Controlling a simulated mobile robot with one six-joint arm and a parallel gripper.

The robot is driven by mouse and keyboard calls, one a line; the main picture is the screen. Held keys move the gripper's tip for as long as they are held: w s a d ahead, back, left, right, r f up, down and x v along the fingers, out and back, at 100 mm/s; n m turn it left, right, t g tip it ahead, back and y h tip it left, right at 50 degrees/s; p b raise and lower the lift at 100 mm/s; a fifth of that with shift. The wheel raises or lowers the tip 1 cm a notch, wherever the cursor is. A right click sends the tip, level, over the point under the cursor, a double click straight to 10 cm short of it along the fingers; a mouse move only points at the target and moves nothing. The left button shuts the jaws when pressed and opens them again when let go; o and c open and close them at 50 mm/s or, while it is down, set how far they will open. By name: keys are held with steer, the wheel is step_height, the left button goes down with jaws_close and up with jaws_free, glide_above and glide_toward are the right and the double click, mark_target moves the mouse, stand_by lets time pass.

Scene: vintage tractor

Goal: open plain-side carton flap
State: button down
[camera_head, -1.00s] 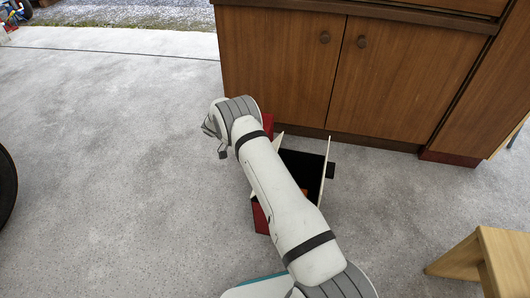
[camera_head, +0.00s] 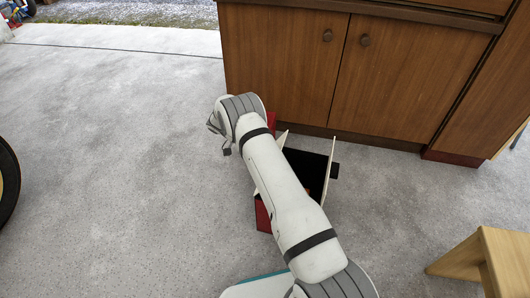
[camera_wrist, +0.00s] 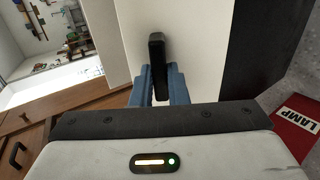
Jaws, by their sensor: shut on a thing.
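The carton (camera_head: 264,217) stands on the floor, red outside with a dark inside (camera_head: 315,170). Pale flaps stand up from it, one on its right side (camera_head: 329,160) with a black tab (camera_head: 335,171). My arm covers much of its left part. In the wrist view my gripper (camera_wrist: 157,78) has its blue fingers shut on a black tab (camera_wrist: 157,50) at a pale flap (camera_wrist: 195,40). A red panel lettered "LAMP" (camera_wrist: 300,122) shows at the right. In the head view the fingers are hard to make out beyond my wrist.
A wooden cabinet (camera_head: 290,70) with two doors stands right behind the carton. A wooden stool (camera_head: 480,258) is at the lower right. Part of a dark wheel (camera_head: 8,185) shows at the left edge. The grey floor (camera_head: 110,150) to the left is clear.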

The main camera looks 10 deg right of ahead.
steer(key=c, duration=1.7)
jaws_free()
steer(key=shift+s+a+f, duration=0.1)
steer(key=shift+f, duration=0.2)
steer(key=shift+c, duration=0.2)
steer(key=o, duration=0.3)
steer(key=shift+r, duration=0.15)
steer(key=shift+o, duration=0.2)
steer(key=p+v, duration=0.1)
steer(key=v, duration=0.6)
steer(key=shift+w+a+p, duration=0.25)
steer(key=shift+w+p, duration=0.05)
steer(key=shift+p, duration=0.05)
steer(key=shift+r, duration=0.15)
steer(key=shift+c, duration=0.5)
